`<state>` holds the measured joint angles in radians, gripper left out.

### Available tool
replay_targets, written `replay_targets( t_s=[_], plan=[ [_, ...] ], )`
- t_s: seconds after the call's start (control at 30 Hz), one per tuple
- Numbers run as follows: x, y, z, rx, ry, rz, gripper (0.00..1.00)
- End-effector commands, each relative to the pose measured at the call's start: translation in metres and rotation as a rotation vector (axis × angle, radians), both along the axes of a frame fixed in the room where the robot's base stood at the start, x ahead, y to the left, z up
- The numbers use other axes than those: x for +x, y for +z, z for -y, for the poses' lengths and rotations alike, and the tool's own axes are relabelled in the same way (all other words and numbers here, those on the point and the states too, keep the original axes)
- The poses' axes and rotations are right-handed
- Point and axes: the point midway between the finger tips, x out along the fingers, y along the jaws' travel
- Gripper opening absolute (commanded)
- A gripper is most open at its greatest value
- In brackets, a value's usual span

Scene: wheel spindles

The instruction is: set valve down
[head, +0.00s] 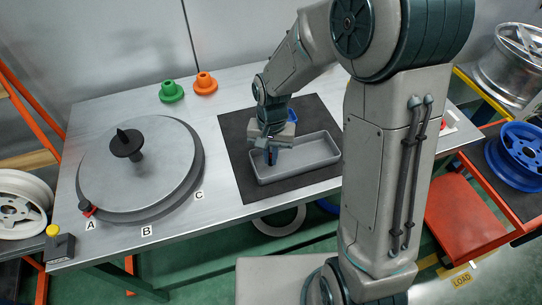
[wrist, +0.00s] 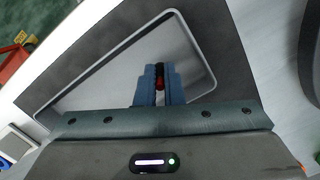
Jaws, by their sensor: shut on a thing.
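My gripper (head: 271,158) points down over the grey tray (head: 325,158) on the dark mat. The fingers hide most of the valve. The tray's pale rim (wrist: 110,52) surrounds the fingertips in the wrist view. I cannot tell whether the valve touches the tray floor.
A round turntable (head: 165,165) with a black spindle knob (head: 126,143) stands left, by labels A, B and C. A blue piece (head: 291,115) is partly hidden behind my gripper. A yellow-button box (head: 60,243) sits front left.

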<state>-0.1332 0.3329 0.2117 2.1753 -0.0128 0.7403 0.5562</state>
Motion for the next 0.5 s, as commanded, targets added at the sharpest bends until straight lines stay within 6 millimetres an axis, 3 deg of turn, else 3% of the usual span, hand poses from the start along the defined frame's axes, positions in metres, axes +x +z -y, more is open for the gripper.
replay_targets(
  t_s=[0.1, 0.47, 0.5],
  plan=[
    [-0.0005, -0.0105, 0.0001, -0.001, 0.0, -0.001, 0.0],
    [-0.0001, -0.0154, 0.0004, 0.0, 0.0, 0.0, 0.0],
    [0.0, -0.0147, 0.0004, 0.0, 0.0, 0.0, 0.13]
  ],
)
